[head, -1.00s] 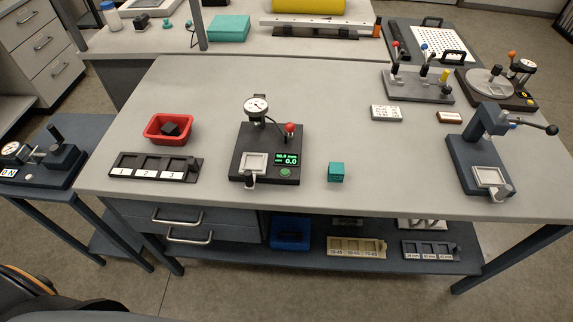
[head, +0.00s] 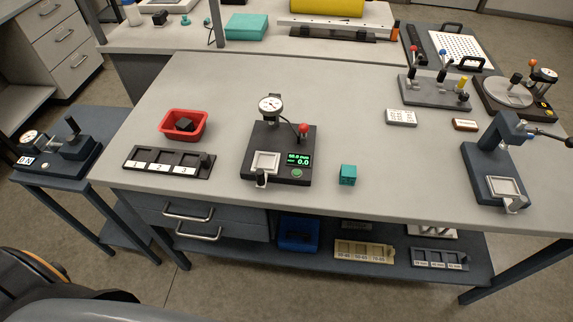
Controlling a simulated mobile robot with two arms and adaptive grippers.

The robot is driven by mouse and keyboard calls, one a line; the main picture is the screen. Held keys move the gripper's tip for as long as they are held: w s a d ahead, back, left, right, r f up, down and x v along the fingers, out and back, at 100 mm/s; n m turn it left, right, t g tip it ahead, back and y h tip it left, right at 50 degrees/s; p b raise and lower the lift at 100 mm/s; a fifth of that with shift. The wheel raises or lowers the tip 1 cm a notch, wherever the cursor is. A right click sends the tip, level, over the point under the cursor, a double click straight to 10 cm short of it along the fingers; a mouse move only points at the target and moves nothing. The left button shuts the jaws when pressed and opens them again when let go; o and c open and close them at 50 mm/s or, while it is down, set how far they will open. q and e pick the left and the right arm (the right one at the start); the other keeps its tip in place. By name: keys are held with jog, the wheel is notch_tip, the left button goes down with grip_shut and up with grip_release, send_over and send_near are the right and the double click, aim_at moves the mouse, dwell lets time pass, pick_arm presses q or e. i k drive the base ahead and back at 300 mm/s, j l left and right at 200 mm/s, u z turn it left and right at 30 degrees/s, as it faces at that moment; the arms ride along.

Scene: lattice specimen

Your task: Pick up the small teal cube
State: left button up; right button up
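The small teal cube (head: 347,175) sits on the grey workbench (head: 400,160), near its front edge. It stands apart to the right of a black gauge device (head: 277,155) with a green display. The cube is in full view and nothing touches it. Neither of my grippers shows in the head view, so I cannot see their state.
The bench around the cube is clear.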

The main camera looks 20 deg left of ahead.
aim_at(349, 174)
jog(key=l+u, duration=0.15)
jog(key=u, duration=0.3)
jog(key=l+u, duration=0.15)
jog(key=u, duration=0.3)
jog(key=k+l+u, duration=0.15)
jog(key=u, duration=0.3)
